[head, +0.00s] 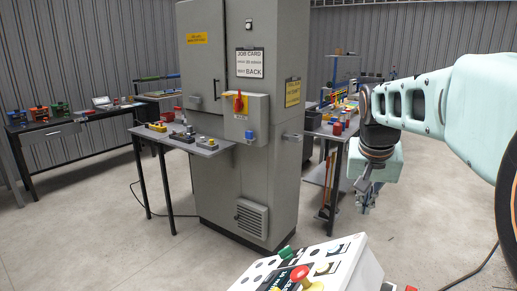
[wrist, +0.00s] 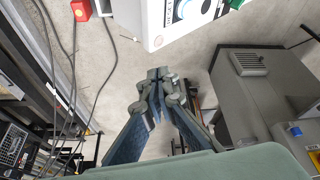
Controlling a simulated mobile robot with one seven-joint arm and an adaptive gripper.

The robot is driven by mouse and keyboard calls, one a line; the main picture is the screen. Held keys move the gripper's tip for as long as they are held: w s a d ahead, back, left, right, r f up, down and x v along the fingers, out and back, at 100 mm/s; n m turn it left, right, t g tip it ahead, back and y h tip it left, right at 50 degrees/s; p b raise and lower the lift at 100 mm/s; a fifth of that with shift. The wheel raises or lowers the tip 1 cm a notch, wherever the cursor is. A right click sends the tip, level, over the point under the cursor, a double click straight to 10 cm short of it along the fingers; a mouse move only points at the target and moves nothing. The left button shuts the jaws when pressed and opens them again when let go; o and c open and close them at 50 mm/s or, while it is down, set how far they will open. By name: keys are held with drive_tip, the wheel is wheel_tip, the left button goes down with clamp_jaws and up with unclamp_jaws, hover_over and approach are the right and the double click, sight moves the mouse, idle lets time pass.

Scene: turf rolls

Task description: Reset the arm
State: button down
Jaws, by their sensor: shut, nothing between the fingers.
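My arm reaches in from the right edge of the head view, bent, with its end hanging down. My gripper (head: 365,200) hangs in free air to the right of the grey cabinet and above the floor. In the wrist view my gripper (wrist: 156,84) has its fingertips together with nothing between them. It points over bare floor, apart from the things around it.
A white control box (head: 335,265) with coloured buttons is at the front. Workbenches stand behind (head: 75,125). Open concrete floor (head: 420,230) lies below my gripper.

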drive_tip(key=s+d+r, duration=0.3)
drive_tip(key=d, duration=0.2)
drive_tip(key=s+a+r+n+y+p, duration=0.1)
drive_tip(key=s+a+r+n+p, duration=0.1)
drive_tip(key=s+a+p, duration=0.4)
drive_tip(key=s+a+r+n+t+y+p, duration=0.1)
drive_tip(key=s+a+n+p, duration=0.1)
drive_tip(key=s+a+p, duration=0.5)
drive_tip(key=s+a, duration=0.4)
drive_tip(key=a, duration=0.1)
drive_tip(key=shift+s+a+r, duration=0.15)
drive_tip(key=shift+a+r, duration=0.15)
drive_tip(key=shift+r, duration=0.1)
